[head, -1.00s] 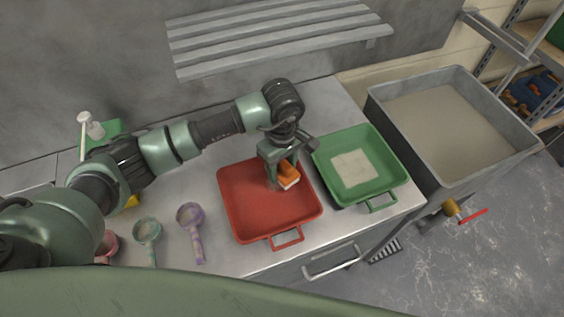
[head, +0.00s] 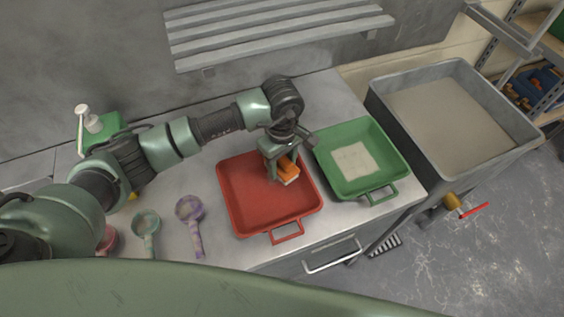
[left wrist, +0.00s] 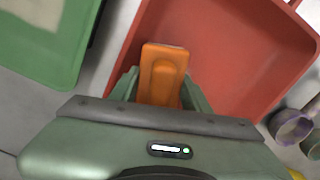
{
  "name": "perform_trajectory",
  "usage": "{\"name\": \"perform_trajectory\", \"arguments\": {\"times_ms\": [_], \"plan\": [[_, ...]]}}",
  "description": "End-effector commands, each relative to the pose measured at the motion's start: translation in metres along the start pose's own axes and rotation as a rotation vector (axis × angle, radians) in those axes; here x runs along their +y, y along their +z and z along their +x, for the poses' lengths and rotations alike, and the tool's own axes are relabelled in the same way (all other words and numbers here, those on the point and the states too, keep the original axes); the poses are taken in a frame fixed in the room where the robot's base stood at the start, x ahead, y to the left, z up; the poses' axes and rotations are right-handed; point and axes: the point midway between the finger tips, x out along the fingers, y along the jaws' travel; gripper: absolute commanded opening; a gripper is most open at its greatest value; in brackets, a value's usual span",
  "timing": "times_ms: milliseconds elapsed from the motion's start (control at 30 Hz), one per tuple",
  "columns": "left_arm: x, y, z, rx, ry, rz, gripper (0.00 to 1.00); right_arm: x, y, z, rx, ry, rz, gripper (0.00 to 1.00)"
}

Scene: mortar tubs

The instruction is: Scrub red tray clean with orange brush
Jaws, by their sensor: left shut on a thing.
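The red tray (head: 262,208) lies on the metal counter, left of a green tray, its handle toward me. The orange brush (head: 287,169) has a pale bristle side and is inside the red tray, near its upper right part. My left gripper (head: 280,168) is shut on the brush. In the left wrist view the orange brush (left wrist: 162,75) shows between the two fingers of the gripper (left wrist: 158,92), over the red tray (left wrist: 225,50). I cannot tell whether the bristles touch the tray floor. My right gripper is not in view.
The green tray (head: 381,183) with a pale patch inside stands close on the right. Purple (head: 190,208) and teal (head: 146,222) scoops lie left of the red tray. A large grey tub (head: 457,172) stands further right.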

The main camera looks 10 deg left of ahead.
Motion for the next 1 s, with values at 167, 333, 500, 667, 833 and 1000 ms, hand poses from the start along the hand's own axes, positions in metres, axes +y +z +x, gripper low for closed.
{"name": "perform_trajectory", "arguments": {"times_ms": [167,333,500,667,833,1000], "plan": [[0.000,0.000,0.004,0.001,0.001,0.000,0.09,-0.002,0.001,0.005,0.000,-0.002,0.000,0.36],[0.000,0.000,0.008,0.001,0.001,0.000,0.09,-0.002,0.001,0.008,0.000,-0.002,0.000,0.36],[-0.002,-0.001,0.007,0.001,0.000,0.000,0.09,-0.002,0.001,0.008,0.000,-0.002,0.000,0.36],[-0.014,-0.006,0.007,0.002,-0.001,-0.001,0.09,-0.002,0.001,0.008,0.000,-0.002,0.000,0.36],[-0.028,-0.010,0.007,0.002,0.000,-0.001,0.09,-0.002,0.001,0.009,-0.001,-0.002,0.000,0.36],[-0.034,-0.011,0.007,0.000,0.000,0.000,0.09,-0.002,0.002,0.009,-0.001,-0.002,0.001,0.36]]}}
